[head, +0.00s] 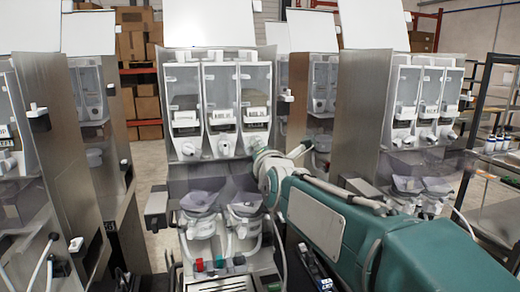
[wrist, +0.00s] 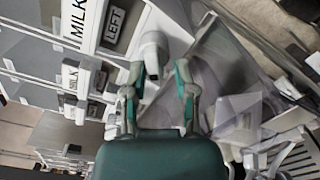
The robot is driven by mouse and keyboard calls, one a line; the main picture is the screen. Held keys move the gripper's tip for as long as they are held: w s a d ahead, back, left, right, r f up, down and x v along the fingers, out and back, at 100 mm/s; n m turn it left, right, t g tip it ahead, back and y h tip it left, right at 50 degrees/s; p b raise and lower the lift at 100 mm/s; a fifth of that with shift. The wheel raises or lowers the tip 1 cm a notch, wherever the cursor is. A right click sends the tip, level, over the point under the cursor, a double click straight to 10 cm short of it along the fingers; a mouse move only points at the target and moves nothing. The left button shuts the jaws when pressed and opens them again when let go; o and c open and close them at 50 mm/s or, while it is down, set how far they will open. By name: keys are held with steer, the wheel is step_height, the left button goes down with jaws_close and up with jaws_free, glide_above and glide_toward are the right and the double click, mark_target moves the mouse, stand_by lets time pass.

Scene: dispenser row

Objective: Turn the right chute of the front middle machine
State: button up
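The front middle machine (head: 216,165) has three clear canisters with white chutes below them. Its right chute (head: 257,139) is partly hidden by my gripper (head: 266,158) in the head view. In the wrist view, a white chute (wrist: 153,55) with a bent spout lies between the fingertips of my gripper (wrist: 158,72). The fingers are apart, with visible gaps on both sides of the spout, so my gripper is open. A MILK label and a dark block reading LEFT (wrist: 114,27) are beside that chute. Whether a finger touches it cannot be told.
Clear funnels (head: 200,197) sit below the chutes. Another machine (head: 420,110) stands to the right and one (head: 40,170) to the left, both close. A metal rack (head: 495,160) is at the far right. Boxes on shelves (head: 135,45) are behind.

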steer(key=shift+a+r, duration=0.1)
steer(key=v, duration=1.2)
steer(key=shift+f, duration=0.2)
steer(key=s+d+f+m+g+h, duration=0.2)
steer(key=s+d+f+m+g, duration=0.3)
steer(key=s+f+m, duration=0.6)
steer(key=s+d+f+m+g+h, duration=0.2)
steer(key=s+d+f+m+g, duration=0.4)
steer(key=m, duration=1)
steer(key=s+d+f, duration=0.3)
steer(key=s+f, duration=0.1)
steer(key=f, duration=0.1)
steer(key=shift+s+d+g+h, duration=0.15)
steer(key=shift+s+g+h, duration=0.15)
steer(key=shift+s, duration=0.05)
